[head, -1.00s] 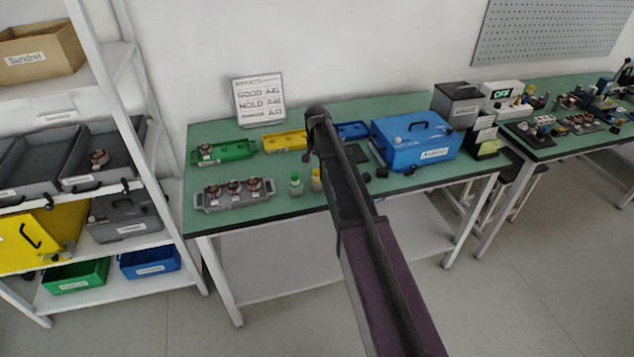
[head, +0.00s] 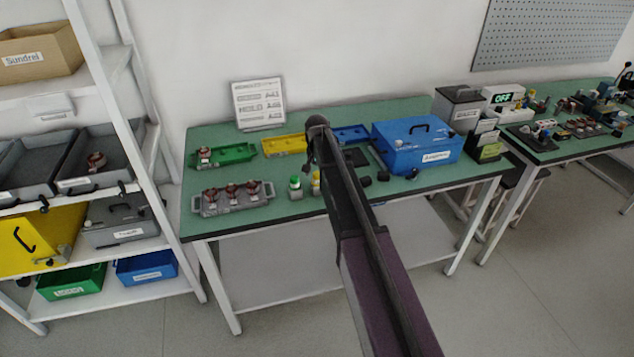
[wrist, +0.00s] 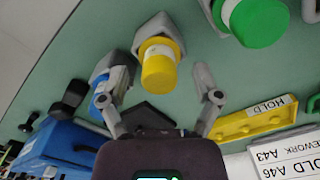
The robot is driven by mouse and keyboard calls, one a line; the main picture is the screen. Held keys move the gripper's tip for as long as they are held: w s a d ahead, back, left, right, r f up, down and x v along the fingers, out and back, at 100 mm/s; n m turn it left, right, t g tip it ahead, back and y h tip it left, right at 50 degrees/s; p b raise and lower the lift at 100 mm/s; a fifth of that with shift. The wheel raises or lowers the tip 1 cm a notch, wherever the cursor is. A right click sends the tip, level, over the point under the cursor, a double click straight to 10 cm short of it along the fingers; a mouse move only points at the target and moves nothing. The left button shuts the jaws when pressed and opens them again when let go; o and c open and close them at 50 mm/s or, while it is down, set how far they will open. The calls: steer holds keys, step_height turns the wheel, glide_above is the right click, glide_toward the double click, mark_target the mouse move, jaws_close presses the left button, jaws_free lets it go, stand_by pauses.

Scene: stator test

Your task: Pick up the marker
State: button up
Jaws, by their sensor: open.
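In the wrist view a marker with a yellow cap (wrist: 159,65) stands in a grey holder, ahead of my open gripper (wrist: 158,98) and between the lines of its fingers. A green-capped marker (wrist: 262,22) stands to the upper right. A blue-capped one (wrist: 103,98) is at the left, partly behind the left finger. Nothing is between the fingertips. In the head view the green-capped marker (head: 295,187) and part of the yellow-capped marker (head: 316,183) show near the table's front edge. My arm hides the gripper and the blue-capped marker there.
On the green table (head: 330,110) are a grey tray with copper-wound parts (head: 210,209), a green tray (head: 236,154), a yellow tray (head: 284,145) and a large blue case (head: 440,155). A sign (head: 258,104) stands at the back. A shelf rack is at the left.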

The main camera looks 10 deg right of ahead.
steer(key=shift+c, duration=0.2)
jaws_close()
steer(key=shift+r, duration=0.15)
step_height(320, 180, up, 10)
steer(key=p, duration=1)
stand_by(0.7)
